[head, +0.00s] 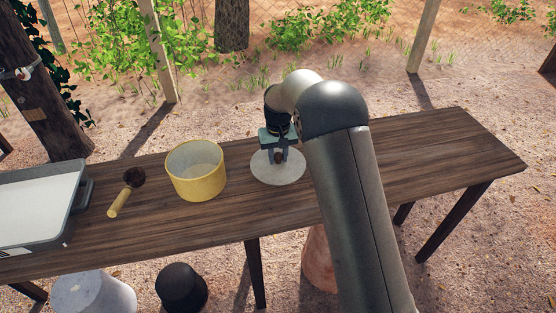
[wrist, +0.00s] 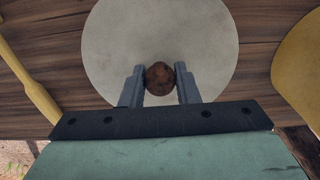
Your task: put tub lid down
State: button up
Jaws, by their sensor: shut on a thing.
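The tub lid (head: 264,174) is a round pale disc with a small brown knob (wrist: 159,77) at its centre. It is at or just above the wooden table, right of the yellow tub; I cannot tell whether it touches the wood. In the wrist view the lid (wrist: 115,40) fills the upper middle. My gripper (head: 280,158) is over the lid, with its two grey fingers shut on the knob, one on each side. The yellow tub (head: 196,186) stands upright and uncovered on the table, and its edge shows in the wrist view (wrist: 299,65).
The wooden table (head: 440,155) is clear to the right of my arm. A brush with a pale handle (head: 119,203) lies left of the tub. A grey tray (head: 84,196) with a white inside is at the far left. Buckets stand below the table.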

jog(key=shift+f, duration=1.25)
jog(key=shift+f, duration=0.2)
jog(key=o, duration=0.9)
jog(key=shift+r, duration=0.15)
